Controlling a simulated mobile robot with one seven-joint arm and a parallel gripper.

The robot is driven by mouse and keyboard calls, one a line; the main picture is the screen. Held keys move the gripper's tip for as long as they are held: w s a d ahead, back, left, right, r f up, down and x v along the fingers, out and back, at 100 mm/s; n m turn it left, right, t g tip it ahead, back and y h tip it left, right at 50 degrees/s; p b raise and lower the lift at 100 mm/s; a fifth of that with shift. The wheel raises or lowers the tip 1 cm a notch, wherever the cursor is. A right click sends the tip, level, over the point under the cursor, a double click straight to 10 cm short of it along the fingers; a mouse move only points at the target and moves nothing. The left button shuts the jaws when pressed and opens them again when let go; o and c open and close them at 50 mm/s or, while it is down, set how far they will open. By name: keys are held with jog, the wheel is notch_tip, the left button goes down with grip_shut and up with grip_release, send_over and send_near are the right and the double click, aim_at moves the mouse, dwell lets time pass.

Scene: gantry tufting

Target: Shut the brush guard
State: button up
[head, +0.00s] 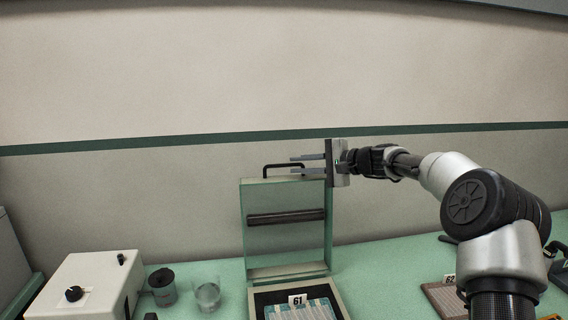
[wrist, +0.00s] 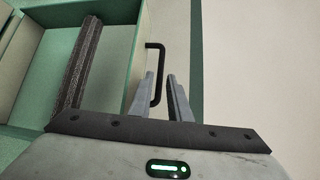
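The brush guard (head: 290,233) is a raised green-edged lid standing upright behind its base, which is open. A dark roller brush (head: 286,217) runs across the lid's inside; it also shows in the wrist view (wrist: 82,62). A black bar handle (head: 283,167) sits on the lid's top edge; in the wrist view the handle (wrist: 160,75) rises by the fingertips. My gripper (head: 293,165) is at the top of the lid, its two fingers pointing left. In the wrist view the fingers are apart, with the handle's end close to the left finger; contact is unclear.
The base holds a tray (head: 295,313) with a tag marked 61. A white box with a knob (head: 97,285), a grey canister (head: 162,287) and a glass (head: 207,294) stand at left. A brown pad (head: 443,300) tagged 62 lies at right.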

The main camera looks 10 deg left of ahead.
aim_at(286, 165)
jog(key=p+x, duration=0.1)
jog(key=x, duration=0.5)
jog(key=shift+c, duration=0.4)
grip_shut()
jog(key=shift+f, duration=0.1)
